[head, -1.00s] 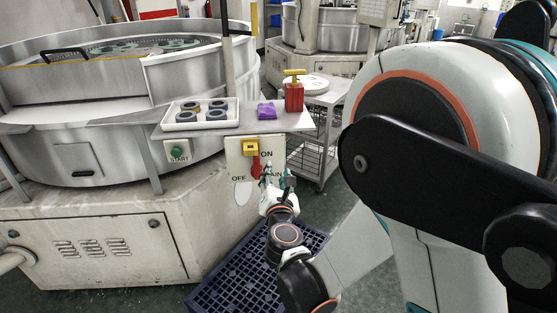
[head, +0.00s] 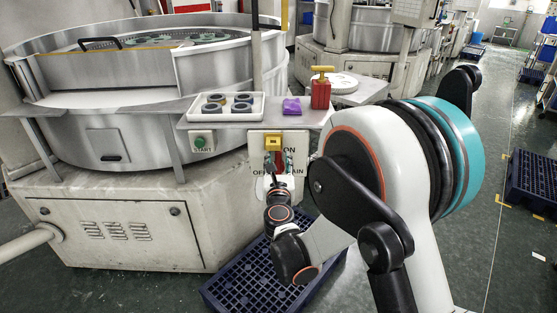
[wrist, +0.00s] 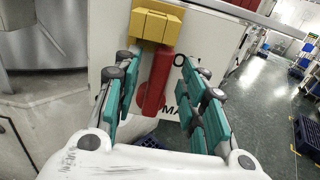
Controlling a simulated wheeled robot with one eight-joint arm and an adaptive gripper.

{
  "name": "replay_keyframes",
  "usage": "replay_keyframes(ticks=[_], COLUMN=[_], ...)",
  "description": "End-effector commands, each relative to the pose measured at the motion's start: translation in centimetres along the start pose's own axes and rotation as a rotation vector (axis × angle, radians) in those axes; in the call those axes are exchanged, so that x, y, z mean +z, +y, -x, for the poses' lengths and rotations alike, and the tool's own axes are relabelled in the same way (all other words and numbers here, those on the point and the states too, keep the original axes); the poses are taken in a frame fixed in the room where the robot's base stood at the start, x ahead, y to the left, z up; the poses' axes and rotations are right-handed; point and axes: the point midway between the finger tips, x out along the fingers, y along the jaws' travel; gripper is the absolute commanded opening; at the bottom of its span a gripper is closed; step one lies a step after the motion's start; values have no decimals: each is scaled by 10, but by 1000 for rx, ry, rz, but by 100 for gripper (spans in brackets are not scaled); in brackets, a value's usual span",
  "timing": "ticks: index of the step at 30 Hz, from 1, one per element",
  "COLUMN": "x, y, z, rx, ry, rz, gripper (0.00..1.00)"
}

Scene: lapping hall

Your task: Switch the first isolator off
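The isolator is a yellow block (head: 273,141) with a red handle on a pale plate (head: 296,139) under the shelf edge. In the wrist view the yellow block (wrist: 155,24) is at the top and the red handle (wrist: 158,82) hangs down from it, slightly tilted. ON lettering shows right of the handle; OFF is at lower left in the head view, partly covered. My gripper (wrist: 164,84) is open, its teal fingers on either side of the handle, with visible gaps. In the head view my gripper (head: 279,165) covers part of the plate.
A green START button (head: 199,142) is to the left. A blue slatted pallet (head: 247,287) lies on the floor below.

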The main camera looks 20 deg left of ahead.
Motion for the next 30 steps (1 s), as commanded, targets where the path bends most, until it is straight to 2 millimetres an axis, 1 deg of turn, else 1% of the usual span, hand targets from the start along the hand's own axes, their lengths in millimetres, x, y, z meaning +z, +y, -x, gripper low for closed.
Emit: replay_keyframes(ticks=[1,3,7,12,18,19,20,21,23,24,30], x=[-2,-2,-1,0,0,0,0,0,0,0,0], y=[-1,0,0,0,0,0,0,0,0,0,0], z=[-9,-18,-29,-34,-34,-34,-34,-34,-34,-34,-35], rx=[-1,-1,-1,0,0,0,0,0,0,0,0], ry=[0,0,0,0,0,0,0,0,0,0,0], rz=[0,0,-1,-1,-1,-1,-1,-1,-1,-1,1], gripper=[38,38,38,38,38,34,27,18,4,0,0])
